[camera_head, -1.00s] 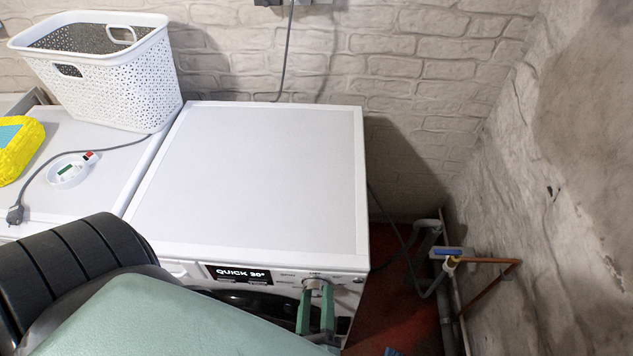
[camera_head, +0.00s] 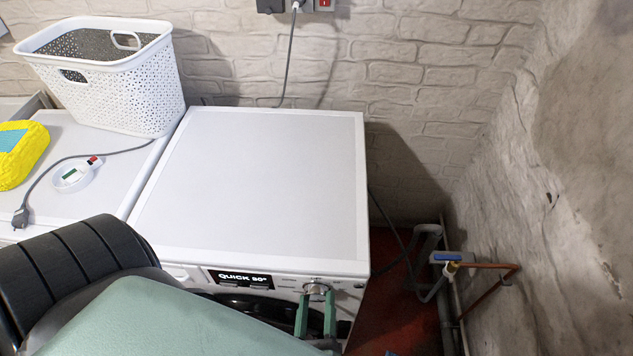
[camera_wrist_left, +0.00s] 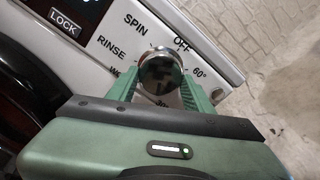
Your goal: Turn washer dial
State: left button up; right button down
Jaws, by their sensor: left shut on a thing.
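The washer (camera_head: 250,190) is white, with a front panel along its near top edge. A display (camera_head: 241,278) on the panel reads "QUICK 30°" or similar. The round silver dial (camera_head: 317,289) is on the panel's right part. My left gripper (camera_head: 316,299) reaches the dial from below with two green fingers, one on each side of it. In the left wrist view the dial (camera_wrist_left: 160,70) sits between the fingers, with labels such as SPIN, OFF, RINSE and 60° around it. The gripper is shut on the dial. My right gripper is not in view.
Pipes with a blue valve (camera_head: 452,257) run along the right wall. The washer's top is clear.

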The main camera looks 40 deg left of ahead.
pick_arm(q)
jog(key=o, duration=1.3)
jog(key=shift+o, duration=0.2)
jog(key=shift+s+d+f, duration=0.15)
jog(key=shift+s+d, duration=0.1)
jog(key=shift+s, duration=0.1)
jog(key=b+v, duration=0.2)
jog(key=v, duration=0.5)
